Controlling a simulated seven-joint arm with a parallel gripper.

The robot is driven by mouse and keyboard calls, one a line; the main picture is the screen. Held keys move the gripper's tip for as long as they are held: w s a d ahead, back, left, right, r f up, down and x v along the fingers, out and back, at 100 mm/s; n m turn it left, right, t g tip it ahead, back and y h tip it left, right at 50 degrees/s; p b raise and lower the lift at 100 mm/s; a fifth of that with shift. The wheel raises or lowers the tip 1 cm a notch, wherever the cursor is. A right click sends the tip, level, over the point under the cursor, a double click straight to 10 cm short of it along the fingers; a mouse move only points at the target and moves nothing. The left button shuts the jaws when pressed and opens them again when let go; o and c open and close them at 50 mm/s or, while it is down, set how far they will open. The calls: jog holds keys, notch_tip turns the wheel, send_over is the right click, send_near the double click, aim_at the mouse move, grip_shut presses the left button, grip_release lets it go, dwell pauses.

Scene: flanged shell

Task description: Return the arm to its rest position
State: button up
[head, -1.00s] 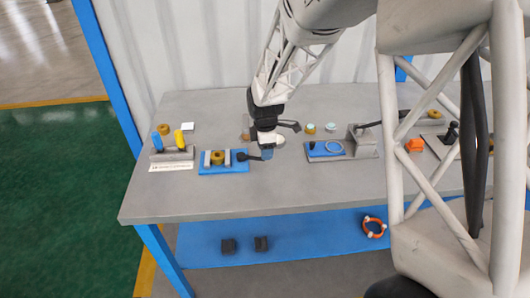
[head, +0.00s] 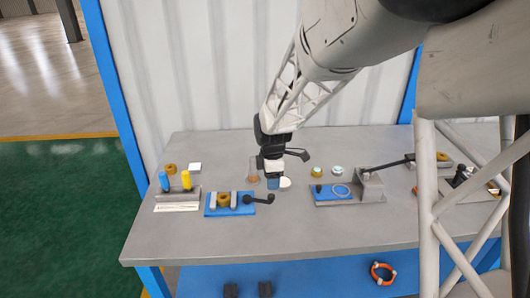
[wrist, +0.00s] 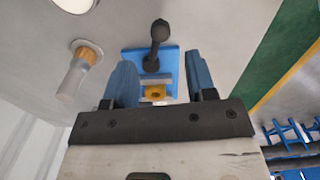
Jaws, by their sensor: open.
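My gripper (head: 272,184) hangs over the middle of the grey table (head: 300,232), just right of a blue fixture. In the wrist view its two blue fingers (wrist: 160,85) stand apart with nothing held between them. The blue fixture (head: 212,212) carries a brass ring-like part (head: 223,199) between grey blocks and a black ball-ended lever (head: 258,198). In the wrist view the fixture (wrist: 170,58) shows beyond the fingers, with the lever (wrist: 158,40) sticking up. A white round piece (head: 285,183) lies beside my gripper, partly hidden by it.
A blue plate with a pale ring (head: 341,190) and a grey block (head: 370,187) stand right of my gripper. The table's front strip is clear. An orange-white ring (head: 383,273) is on the lower shelf.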

jog(key=s+d+r+m+t, duration=0.1)
jog(key=s+d+r+m, duration=0.4)
jog(key=s, duration=0.3)
jog(key=s+d+r+m, duration=0.2)
jog(key=s+r+m, duration=0.2)
jog(key=s+r, duration=0.35)
jog(key=s+d+r+m, duration=0.1)
jog(key=s+d+m, duration=0.1)
jog(key=s+m, duration=0.3)
jog(key=s+d+r+m+t, duration=0.1)
jog(key=s+m, duration=0.4)
jog(key=s, duration=0.9)
jog(key=shift+s+d+r+t, duration=0.3)
jog(key=shift+d+r, duration=0.2)
jog(key=shift+d, duration=0.15)
